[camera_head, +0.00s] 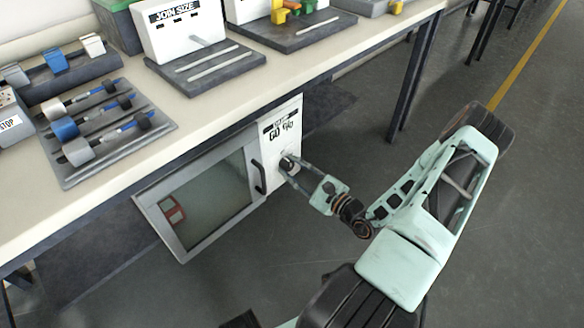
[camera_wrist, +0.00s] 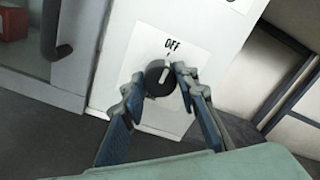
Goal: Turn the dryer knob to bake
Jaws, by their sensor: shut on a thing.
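The dryer (camera_head: 203,187) is a white box with a glass door, under the table. Its control panel (camera_head: 281,131) is on the right side of its front. The dark round knob (camera_wrist: 158,77) has a light pointer line and sits on a white label below the word OFF. The pointer line is tilted a little from the OFF mark. My gripper (camera_wrist: 157,86) has one finger on each side of the knob and is shut on it. In the head view my gripper (camera_head: 286,165) reaches the panel from the right and partly hides the knob. No bake mark is readable.
The dryer door has a dark handle (camera_head: 259,177) just left of the knob; the door looks shut. A red thing (camera_head: 172,210) shows behind the glass. The tabletop (camera_head: 215,112) overhangs above. Open floor (camera_head: 330,270) lies in front.

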